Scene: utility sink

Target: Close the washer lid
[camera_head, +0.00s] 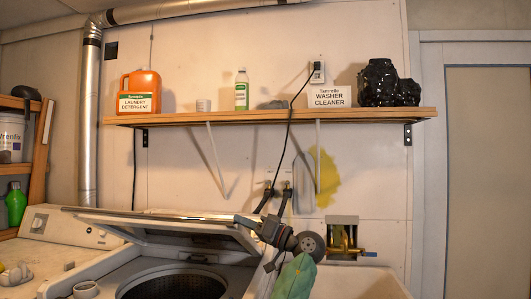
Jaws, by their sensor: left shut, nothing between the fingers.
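The washer lid (165,220) is partly open. It is tilted up over the washer (100,267), and its underside shows. The dark round drum opening (172,284) is visible below it. My right gripper is not in view.
A green cloth or glove (295,277) hangs at the sink (370,284), right of the washer. A brass wall fixture (343,235) is above the sink. A wooden shelf (220,118) holds an orange detergent jug (140,88) and bottles. Black hoses (287,197) hang behind the lid.

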